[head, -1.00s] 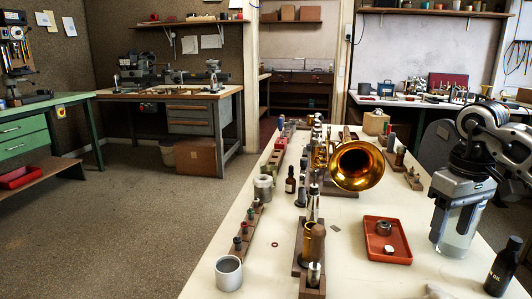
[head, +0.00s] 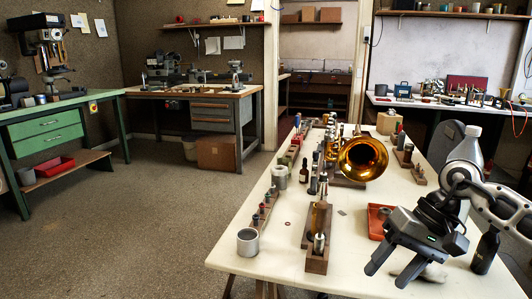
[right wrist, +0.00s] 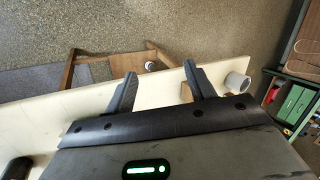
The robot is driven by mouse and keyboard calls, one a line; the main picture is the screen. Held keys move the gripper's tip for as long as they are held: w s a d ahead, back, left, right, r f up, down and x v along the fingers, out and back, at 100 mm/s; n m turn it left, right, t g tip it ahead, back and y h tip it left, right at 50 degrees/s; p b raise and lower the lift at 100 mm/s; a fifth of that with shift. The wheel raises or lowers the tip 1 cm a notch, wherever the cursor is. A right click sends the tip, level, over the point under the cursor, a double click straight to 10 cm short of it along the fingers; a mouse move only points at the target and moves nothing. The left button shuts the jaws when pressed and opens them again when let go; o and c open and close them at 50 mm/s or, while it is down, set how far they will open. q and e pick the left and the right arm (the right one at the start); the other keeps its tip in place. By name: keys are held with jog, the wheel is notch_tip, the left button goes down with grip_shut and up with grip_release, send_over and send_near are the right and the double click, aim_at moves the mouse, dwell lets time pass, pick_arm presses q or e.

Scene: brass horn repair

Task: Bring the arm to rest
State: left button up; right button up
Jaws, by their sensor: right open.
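My right gripper (head: 389,274) is open and empty above the near right part of the cream bench (head: 265,262). Its two dark fingers point down and to the left in the head view. In the right wrist view its fingers (right wrist: 160,72) stand apart over the bench edge, with nothing between them. My left gripper is not in view.
A brass horn (head: 362,158) lies among racks of small tools. A metal cup (head: 248,242) stands at the left edge. The floor at left is clear.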

jog(key=s+a+r+m+t+y+p, duration=0.2)
jog(key=s+a+r+m+y, duration=0.1)
jog(key=a+m+y, duration=0.55)
jog(key=s+a+r+m+t+y+p, duration=0.25)
jog(key=a+m+y, duration=0.35)
jog(key=a+m, duration=0.6)
jog(key=d+f+n+t+h+p, duration=0.1)
jog(key=d+f+n+t+h, duration=0.3)
jog(key=n, duration=0.8)
jog(key=d+f+n+t+h+p, duration=0.15)
jog(key=n+t+h, duration=0.3)
jog(key=n, duration=0.65)
jog(key=d+f+n+t+h, duration=0.3)
jog(key=n+t+h, duration=0.15)
jog(key=n, duration=0.75)
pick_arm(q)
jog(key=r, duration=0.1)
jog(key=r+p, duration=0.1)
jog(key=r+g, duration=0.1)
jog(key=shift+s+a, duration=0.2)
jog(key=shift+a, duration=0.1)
pick_arm(e)
jog(key=s+d+f+m+g+h, duration=0.2)
jog(key=s+f+m+g, duration=0.4)
jog(key=s+f+m, duration=0.4)
jog(key=shift+s+m+g+h, duration=0.25)
jog(key=shift+m+g+h, duration=0.1)
jog(key=shift+m+h, duration=0.5)
